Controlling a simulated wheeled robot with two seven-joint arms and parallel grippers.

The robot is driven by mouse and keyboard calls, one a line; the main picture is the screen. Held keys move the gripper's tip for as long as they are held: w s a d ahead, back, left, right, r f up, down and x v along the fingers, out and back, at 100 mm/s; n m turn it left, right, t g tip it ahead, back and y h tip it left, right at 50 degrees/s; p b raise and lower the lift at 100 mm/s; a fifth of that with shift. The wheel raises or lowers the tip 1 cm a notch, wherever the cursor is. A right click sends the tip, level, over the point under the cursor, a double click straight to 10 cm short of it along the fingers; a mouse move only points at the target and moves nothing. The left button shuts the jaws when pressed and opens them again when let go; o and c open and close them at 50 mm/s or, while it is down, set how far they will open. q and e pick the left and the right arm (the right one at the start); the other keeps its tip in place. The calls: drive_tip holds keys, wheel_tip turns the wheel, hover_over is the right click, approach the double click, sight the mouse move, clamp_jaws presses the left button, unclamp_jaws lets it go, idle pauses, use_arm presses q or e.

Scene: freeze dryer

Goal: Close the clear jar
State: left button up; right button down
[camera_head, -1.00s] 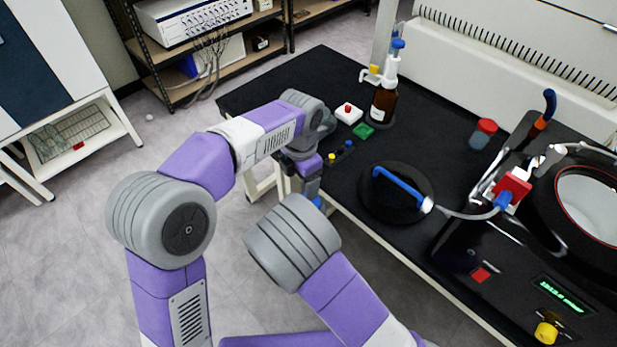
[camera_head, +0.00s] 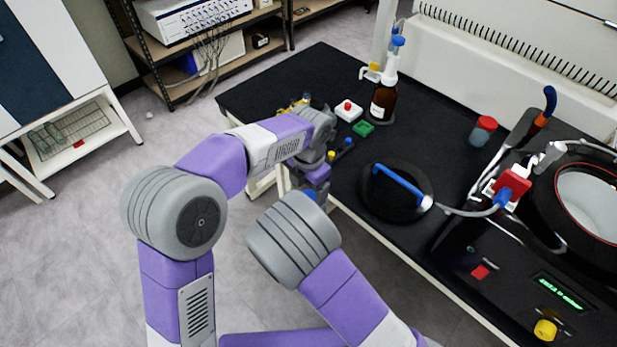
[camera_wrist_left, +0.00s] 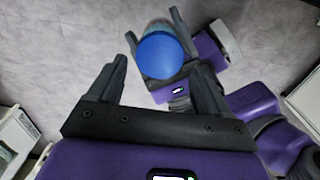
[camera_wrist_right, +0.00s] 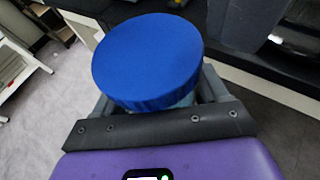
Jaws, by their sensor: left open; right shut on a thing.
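The clear jar (camera_wrist_right: 186,101) is mostly hidden under its round blue lid (camera_wrist_right: 148,58); a pale strip of its side shows in the right wrist view. The lid rests on the jar's top; I cannot tell how tightly it sits. My right gripper (camera_wrist_left: 155,28) is shut on the jar and holds it upright over the floor. My left gripper (camera_wrist_left: 160,70) is open, with its fingers apart near the lid (camera_wrist_left: 160,55), and nothing is in its grasp. In the head view, my left wrist is by the table's front edge, and the jar is largely hidden by my arms.
The black table (camera_head: 262,92) carries a brown bottle (camera_head: 383,102), a red-capped container (camera_head: 483,131), a black round plate with a blue handle (camera_head: 399,187), and the freeze dryer (camera_head: 500,275). Small white and green blocks lie near the bottle. Open floor lies left.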

use_arm(q)
drive_tip(key=shift+f, duration=1.7)
drive_tip(key=c, duration=0.9)
drive_tip(key=o, duration=1.2)
drive_tip(key=shift+r, duration=2.3)
